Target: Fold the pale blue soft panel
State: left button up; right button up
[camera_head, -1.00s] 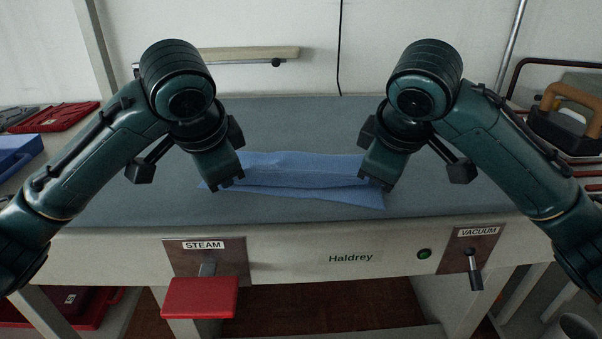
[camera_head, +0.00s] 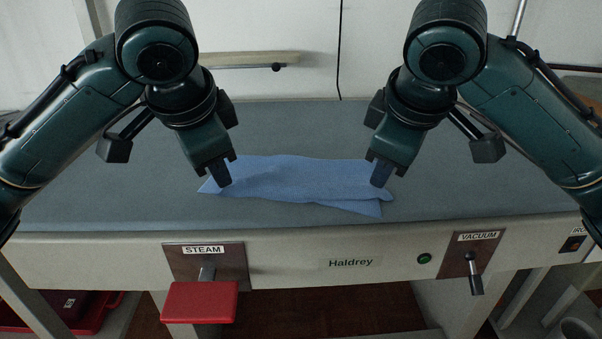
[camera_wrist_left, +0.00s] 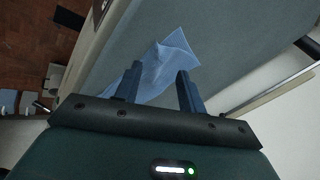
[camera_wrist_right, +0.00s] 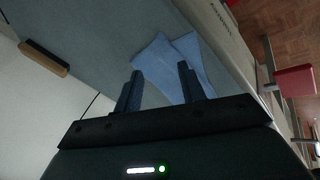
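The pale blue soft panel (camera_head: 300,180) lies on the grey table top as a long, low strip. It is doubled over, with an under layer showing along the front right edge and slightly skewed ends. My left gripper (camera_head: 220,177) is at its left end, and my right gripper (camera_head: 381,175) is at its right end. In the left wrist view the fingers (camera_wrist_left: 158,84) stand apart with the panel (camera_wrist_left: 170,60) beyond them. In the right wrist view the fingers (camera_wrist_right: 158,86) are also apart, with the panel (camera_wrist_right: 165,62) beyond. Whether the fingertips touch the cloth is unclear.
The grey table top (camera_head: 300,125) is clear around the panel. On its front are a STEAM plate with a red pedal-like handle (camera_head: 200,302), a VACUUM lever (camera_head: 474,275) and a green button (camera_head: 424,259). A pale bar (camera_head: 245,60) is on the back wall.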

pick_arm(q)
jog(key=v, duration=0.5)
jog(key=shift+s+f, duration=0.1)
jog(key=shift+s, duration=0.4)
pick_arm(e)
jog(key=v, duration=0.5)
jog(key=shift+s+f, duration=0.1)
jog(key=shift+s, duration=0.4)
pick_arm(q)
jog(key=shift+c, duration=0.3)
pick_arm(e)
jog(key=shift+c, duration=0.3)
